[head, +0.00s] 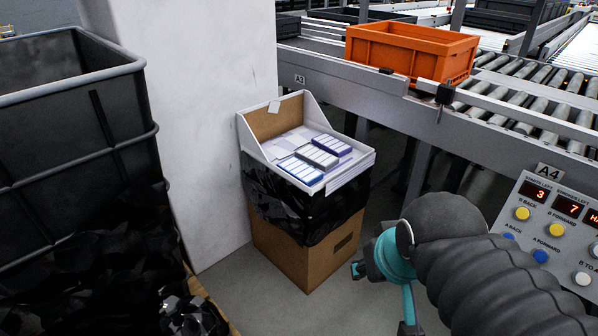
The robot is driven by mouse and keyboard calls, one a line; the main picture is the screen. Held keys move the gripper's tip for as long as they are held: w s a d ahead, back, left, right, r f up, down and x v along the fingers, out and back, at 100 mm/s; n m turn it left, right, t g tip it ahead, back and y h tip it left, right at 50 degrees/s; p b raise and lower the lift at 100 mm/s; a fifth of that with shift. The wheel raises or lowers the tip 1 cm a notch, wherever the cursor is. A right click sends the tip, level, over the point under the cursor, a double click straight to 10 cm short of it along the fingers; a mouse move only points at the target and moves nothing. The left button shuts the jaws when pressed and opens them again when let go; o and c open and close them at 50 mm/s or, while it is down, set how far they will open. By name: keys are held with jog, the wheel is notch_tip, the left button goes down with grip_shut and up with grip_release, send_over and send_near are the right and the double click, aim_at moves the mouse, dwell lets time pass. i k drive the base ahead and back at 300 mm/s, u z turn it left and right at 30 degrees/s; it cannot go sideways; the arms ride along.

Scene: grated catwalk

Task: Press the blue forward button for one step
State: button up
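A grey control panel (535,195) stands at the right edge, partly cut off by the frame. Its blue A FORWARD button (541,256) shows just above my sleeved arm. Red displays (541,193) read 3 and 7. My teal and dark gripper (383,298) is left of the panel, apart from it, pointing down and left. Its two fingers look spread and hold nothing visible.
A roller conveyor (400,97) with an orange crate (410,48) runs behind the panel. A cardboard box (300,255) with a white tray of small packs stands left of my gripper. A white pillar (200,120) and a dark bin (70,140) are farther left.

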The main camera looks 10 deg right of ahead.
aim_at(540, 256)
jog(key=z, duration=0.3)
jog(key=i, duration=0.65)
jog(key=z, duration=2.65)
